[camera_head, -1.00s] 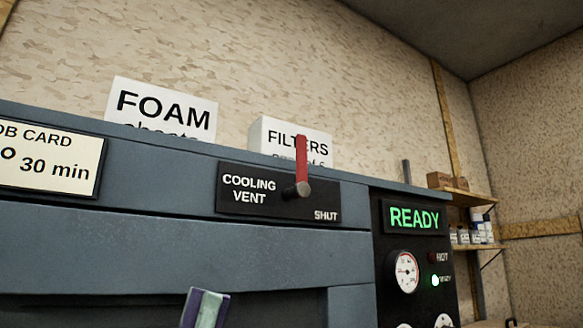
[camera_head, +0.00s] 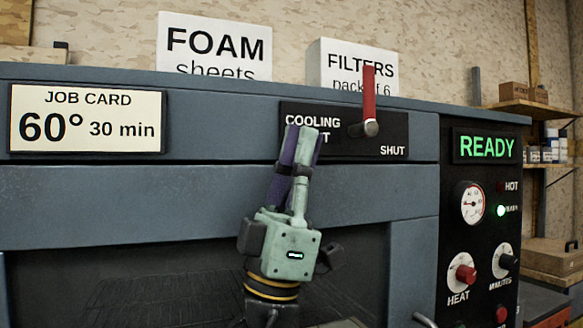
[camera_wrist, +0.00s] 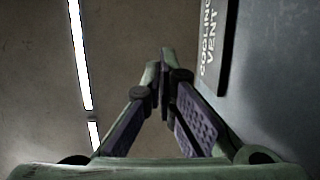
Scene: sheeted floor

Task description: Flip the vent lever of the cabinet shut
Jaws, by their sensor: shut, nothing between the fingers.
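The vent lever (camera_head: 369,95) is a red handle standing upright from a dark round pivot on the black COOLING VENT plate (camera_head: 395,134). The word SHUT is at the plate's lower right, to the right of the pivot. The plate is on the upper front of the blue-grey cabinet (camera_head: 230,190). My gripper (camera_head: 304,130) is shut and empty, pointing up in front of the plate's left part. It hides some of the lettering and is left of the lever, apart from it. In the wrist view the fingertips (camera_wrist: 164,55) meet beside the plate (camera_wrist: 210,40); the lever is not visible there.
A job card (camera_head: 87,120) reads 60° 30 min. FOAM (camera_head: 214,45) and FILTERS (camera_head: 355,62) boxes stand on top, the latter behind the lever. The control panel (camera_head: 487,220) with a READY display, gauge and knobs is at right. Space right of the lever looks clear.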

